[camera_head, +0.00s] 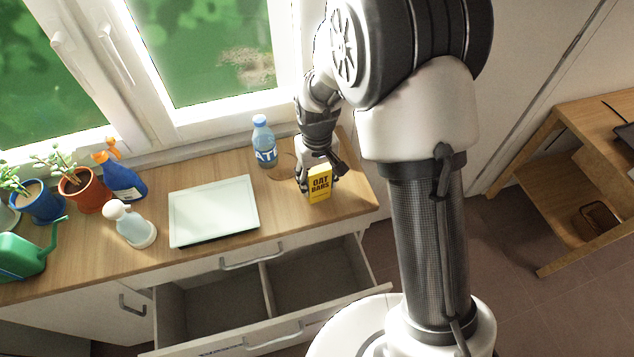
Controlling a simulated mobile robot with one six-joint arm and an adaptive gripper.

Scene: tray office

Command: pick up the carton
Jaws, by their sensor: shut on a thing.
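The carton (319,186) is a small yellow box with dark "OAT BARS" lettering. It stands upright near the right end of the wooden counter. My gripper (318,177) reaches down over it from behind, with a finger at each side, and is shut on it. The gripper hides the carton's back and part of its top. I cannot tell whether the carton's base touches the counter.
A water bottle (264,142) stands behind and left of the carton. A white tray (213,210) lies to the left, beside a soap dispenser (133,226), a blue spray bottle (122,178) and potted plants. An open, divided drawer (215,305) juts out below the counter.

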